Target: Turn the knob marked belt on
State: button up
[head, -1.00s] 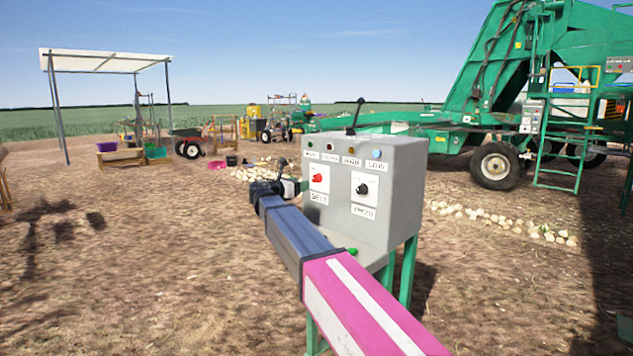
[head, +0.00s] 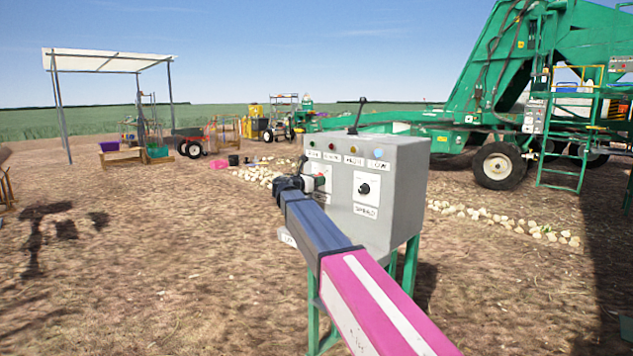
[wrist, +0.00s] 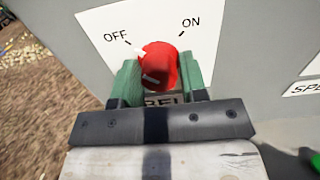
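The red belt knob (wrist: 160,66) is on a white plate (wrist: 208,18) marked OFF at upper left and ON at upper right. Its white pointer mark points up and left, towards OFF. The label below it is partly hidden and reads "BEL". My gripper (wrist: 160,72) has its green fingers on the left and right sides of the knob. I cannot tell whether they press on it.
A black speed knob (head: 364,189) is on the box to the right. Several coloured lamps run along the top. Green legs (head: 411,262) carry the box. Open dirt lies to the left.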

jog(key=c, duration=0.4)
jog(key=shift+c, duration=0.2)
jog(key=shift+m, duration=0.3)
jog(key=m, duration=0.3)
jog(key=shift+m, duration=0.3)
jog(key=m, duration=0.3)
jog(key=shift+a+m, duration=0.1)
jog(key=shift+m, duration=0.3)
jog(key=m, duration=0.5)
jog(key=shift+r, duration=0.1)
jog(key=shift+m, duration=2.4)
